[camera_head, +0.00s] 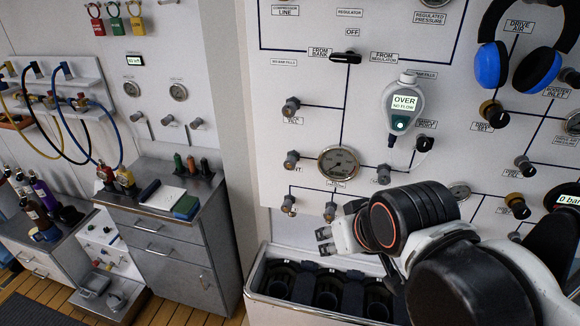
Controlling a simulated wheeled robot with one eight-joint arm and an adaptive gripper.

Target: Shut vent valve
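The pale wall panel (300,60) carries several small dark valve knobs joined by black lines. I cannot make out for sure which one is the vent valve. A label ending in "NT" (306,170) is beside a knob (291,160) left of the round gauge (338,163). Other knobs are at the lower left (288,204) and below the gauge (330,211). My gripper (324,240) points left, just below the knob under the gauge, with no clear contact. Its two fingertips show, but their spacing is unclear. My arm hides the panel's lower right.
Blue-and-black ear defenders (537,68) hang at upper right. An open bin (255,275) with dark round holders stands below my gripper. A grey cabinet (165,250) is left; wooden floor shows beside it.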

